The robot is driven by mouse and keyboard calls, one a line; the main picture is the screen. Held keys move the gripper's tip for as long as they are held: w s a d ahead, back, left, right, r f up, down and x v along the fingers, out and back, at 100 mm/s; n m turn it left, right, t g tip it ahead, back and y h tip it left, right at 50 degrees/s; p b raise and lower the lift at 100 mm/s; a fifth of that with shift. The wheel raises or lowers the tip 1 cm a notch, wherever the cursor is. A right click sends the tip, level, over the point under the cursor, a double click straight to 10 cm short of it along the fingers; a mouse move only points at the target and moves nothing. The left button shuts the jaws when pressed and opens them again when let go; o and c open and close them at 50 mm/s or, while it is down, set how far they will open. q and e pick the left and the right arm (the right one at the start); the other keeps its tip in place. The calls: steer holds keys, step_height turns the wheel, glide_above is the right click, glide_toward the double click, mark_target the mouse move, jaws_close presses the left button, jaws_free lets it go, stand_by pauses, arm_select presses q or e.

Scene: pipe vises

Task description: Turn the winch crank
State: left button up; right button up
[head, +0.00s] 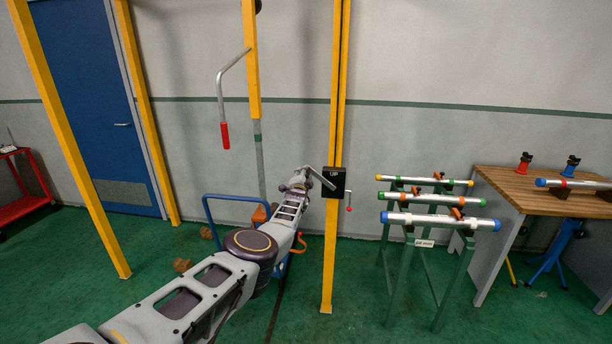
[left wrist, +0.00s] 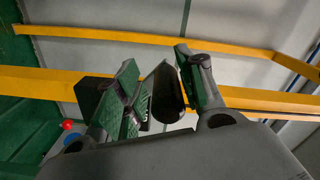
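The winch is on the yellow post behind the black UP plate (head: 334,183). A grey crank arm (head: 317,176) reaches from the plate to my left gripper (head: 299,181), and a small red-handled rod (head: 349,203) hangs on its right. In the left wrist view, a dark cylinder (left wrist: 166,96), probably the crank grip, shows between the two fingers of my left gripper (left wrist: 160,82). The fingers are apart, with gaps on both sides of it. I cannot tell how deep it sits between them. My right gripper is not in view.
A larger grey crank with a red grip (head: 225,135) hangs on another yellow post. Green stands (head: 391,262) hold several pipes (head: 440,221) at the right, beside a wooden table (head: 520,187). A blue-framed cart (head: 207,205) is behind my left arm. Green floor (head: 300,315) is clear in front.

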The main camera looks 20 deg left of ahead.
arm_select(q)
steer(key=shift+o, duration=0.4)
steer(key=shift+w+d+r, duration=0.15)
steer(key=shift+d+r, duration=0.2)
steer(key=shift+r, duration=0.2)
